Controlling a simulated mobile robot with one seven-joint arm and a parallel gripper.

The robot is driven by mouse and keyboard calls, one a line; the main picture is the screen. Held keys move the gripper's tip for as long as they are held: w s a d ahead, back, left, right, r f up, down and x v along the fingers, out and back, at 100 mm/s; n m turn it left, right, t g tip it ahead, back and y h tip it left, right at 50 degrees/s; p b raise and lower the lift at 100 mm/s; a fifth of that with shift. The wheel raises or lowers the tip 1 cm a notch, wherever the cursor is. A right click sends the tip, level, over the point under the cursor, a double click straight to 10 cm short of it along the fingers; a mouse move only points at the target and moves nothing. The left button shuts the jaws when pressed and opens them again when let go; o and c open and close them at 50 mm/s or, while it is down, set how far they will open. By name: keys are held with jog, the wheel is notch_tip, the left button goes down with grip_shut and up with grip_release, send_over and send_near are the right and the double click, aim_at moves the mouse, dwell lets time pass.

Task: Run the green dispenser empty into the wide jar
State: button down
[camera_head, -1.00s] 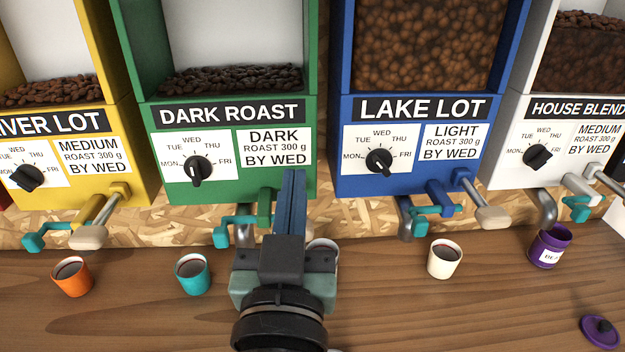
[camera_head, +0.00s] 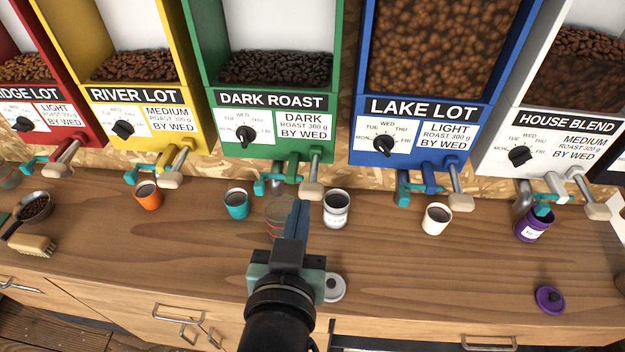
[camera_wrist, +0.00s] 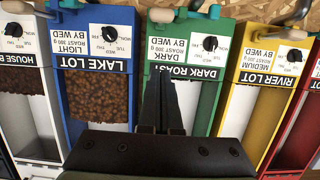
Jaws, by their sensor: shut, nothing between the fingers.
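The green dispenser (camera_head: 272,115), labelled DARK ROAST, holds a low layer of dark beans behind its window. A teal lever (camera_head: 262,184) and a pale-ended handle (camera_head: 311,188) stick out below it. A wide clear jar (camera_head: 279,212) stands on the counter below the dispenser, partly hidden behind my fingers; its contents are unclear. My gripper (camera_head: 298,206) is shut and empty, in front of the jar and below the dispenser in the head view. In the wrist view, which is upside down, the fingers (camera_wrist: 160,85) overlap the green dispenser (camera_wrist: 195,92).
A labelled white jar (camera_head: 336,210) stands right of the wide jar, and a teal cup (camera_head: 236,204) stands left. A pale lid (camera_head: 333,287) lies near my gripper. Orange (camera_head: 148,195) and cream (camera_head: 436,219) cups and a purple jar (camera_head: 534,227) stand further off. The front right counter is mostly clear.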

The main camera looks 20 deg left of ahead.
jog(key=shift+a, duration=0.1)
jog(key=p, duration=0.3)
send_over(308, 194)
jog(key=s, duration=0.1)
notch_tip(308, 194, down, 2)
notch_tip(308, 194, down, 3)
jog(key=shift+w+f+p, duration=0.15)
jog(key=shift+p, duration=0.55)
jog(key=shift+f, duration=0.65)
jog(key=shift+f+b, duration=0.4)
jog(key=shift+b, duration=0.45)
jog(key=shift+t, duration=0.3)
